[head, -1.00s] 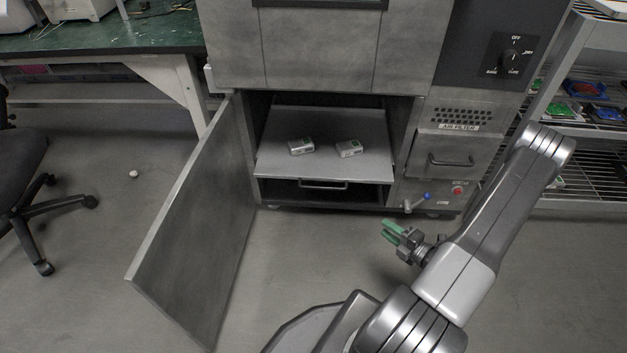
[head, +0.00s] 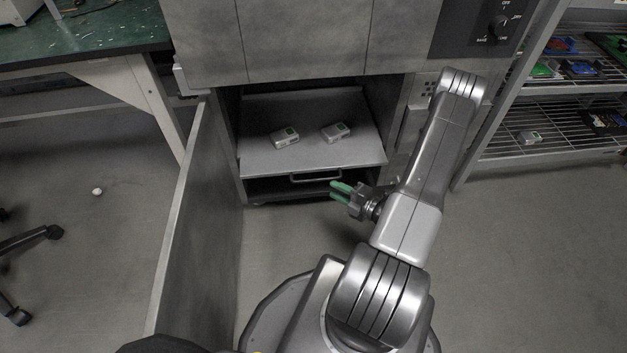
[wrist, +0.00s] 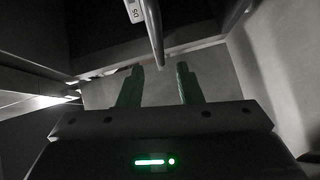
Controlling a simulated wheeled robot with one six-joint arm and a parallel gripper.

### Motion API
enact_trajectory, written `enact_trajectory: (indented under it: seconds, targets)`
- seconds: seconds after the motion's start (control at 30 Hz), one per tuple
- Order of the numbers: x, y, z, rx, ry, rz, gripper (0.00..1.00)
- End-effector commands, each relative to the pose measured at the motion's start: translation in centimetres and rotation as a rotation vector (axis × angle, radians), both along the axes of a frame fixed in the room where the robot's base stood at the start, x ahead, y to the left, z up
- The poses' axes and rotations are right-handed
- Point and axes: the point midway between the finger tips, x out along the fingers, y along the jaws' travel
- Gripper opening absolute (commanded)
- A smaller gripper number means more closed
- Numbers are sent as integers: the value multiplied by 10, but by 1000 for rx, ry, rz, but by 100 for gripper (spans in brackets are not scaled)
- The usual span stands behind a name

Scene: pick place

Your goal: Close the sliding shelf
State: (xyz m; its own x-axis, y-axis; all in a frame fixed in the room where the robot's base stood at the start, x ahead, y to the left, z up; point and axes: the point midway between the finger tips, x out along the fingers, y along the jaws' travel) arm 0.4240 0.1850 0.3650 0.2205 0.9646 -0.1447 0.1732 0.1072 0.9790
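The sliding shelf (head: 350,155) is a grey tray, pulled out past the front of the metal cabinet, with a bar handle (head: 315,178) below its front edge. My gripper (head: 334,190) has green fingers, spread apart and empty, just in front of and below the handle's right end. In the wrist view, a bar that looks like the handle (wrist: 153,35) runs just beyond the gap between my open fingers (wrist: 160,70).
The open cabinet door (head: 195,225) stands to the left of the shelf. A wire rack (head: 550,110) with several items is at the right. A green-topped bench (head: 85,40) is at the back left. The floor right of my arm is clear.

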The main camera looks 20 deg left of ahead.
Motion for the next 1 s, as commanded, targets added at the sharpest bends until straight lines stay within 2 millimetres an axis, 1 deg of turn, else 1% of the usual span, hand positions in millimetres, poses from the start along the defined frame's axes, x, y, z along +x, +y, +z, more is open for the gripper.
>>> enact_trajectory:
  seconds: [0.03, 0.3, 0.5, 0.7, 0.93, 0.97, 1.0]
  targets:
    - [1, 10, -3, -1, -1, 5, 32]
    - [12, 55, -10, -1, -2, 4, 32]
    - [17, 79, -13, 0, -2, 2, 32]
    - [20, 88, -13, 0, -1, 0, 32]
    - [20, 88, -13, 0, -1, -1, 32]
    - [20, 88, -13, 0, -1, -1, 30]
    - [20, 88, -13, 0, -1, -1, 23]
